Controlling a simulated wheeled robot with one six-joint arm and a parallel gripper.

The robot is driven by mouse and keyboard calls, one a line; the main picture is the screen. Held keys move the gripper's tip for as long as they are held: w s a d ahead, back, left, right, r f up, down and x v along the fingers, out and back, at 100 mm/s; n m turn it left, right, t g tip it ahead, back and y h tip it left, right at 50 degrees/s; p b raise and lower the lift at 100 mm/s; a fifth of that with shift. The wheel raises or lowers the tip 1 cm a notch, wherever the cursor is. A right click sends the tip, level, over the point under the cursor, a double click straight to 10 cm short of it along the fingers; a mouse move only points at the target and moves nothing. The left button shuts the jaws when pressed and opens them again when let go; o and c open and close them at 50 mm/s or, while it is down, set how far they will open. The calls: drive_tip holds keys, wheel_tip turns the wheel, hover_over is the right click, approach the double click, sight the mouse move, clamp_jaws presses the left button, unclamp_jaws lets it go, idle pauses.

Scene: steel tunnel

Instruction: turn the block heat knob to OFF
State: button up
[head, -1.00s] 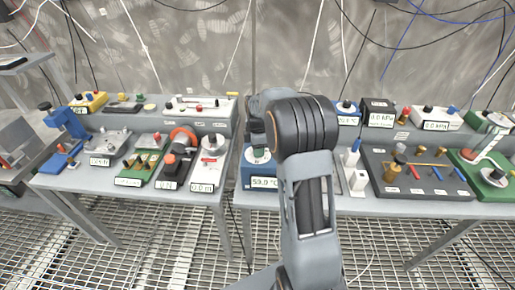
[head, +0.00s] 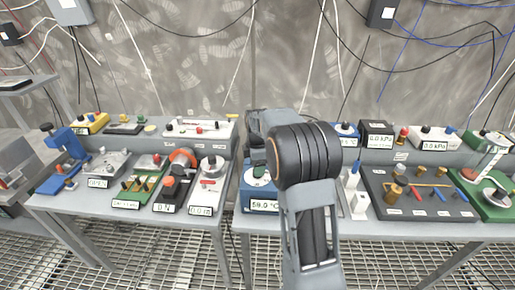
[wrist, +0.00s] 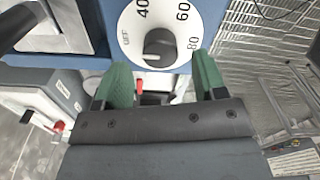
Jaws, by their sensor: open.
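The block heat knob (wrist: 158,48) is a small grey knob on a round white dial marked OFF, 40, 60 and 80, on a blue housing. In the wrist view it lies just beyond my gripper (wrist: 162,82), whose two green fingers are spread apart with nothing between them. I cannot tell which mark the knob points at. In the head view the blue heater box (head: 246,197) stands at the left end of the right table with a display reading about 59 °C. My arm covers part of it and of the dial (head: 257,183).
The left table (head: 130,214) holds several small devices close to the heater, across a narrow gap. To the right of the heater stand a white switch block (head: 355,203) and a dark panel (head: 415,208) with pegs. A grated floor lies below.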

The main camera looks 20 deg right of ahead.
wheel_tip(320, 180, up, 11)
idle(0.4)
idle(0.4)
drive_tip(key=s+a+f+m+t, duration=0.1)
drive_tip(key=s+a+m, duration=0.2)
drive_tip(key=s+m, duration=0.2)
drive_tip(key=s+a+f+m+t, duration=0.1)
drive_tip(key=s+a+m, duration=0.3)
drive_tip(key=s, duration=0.5)
drive_tip(key=s+a+f+m+t, duration=0.2)
drive_tip(key=s+a+m, duration=0.1)
drive_tip(key=s+m, duration=0.3)
drive_tip(key=shift+s+a+f, duration=0.15)
drive_tip(key=shift+s+a, duration=0.15)
drive_tip(key=shift+s, duration=0.75)
drive_tip(key=shift+c, duration=0.5)
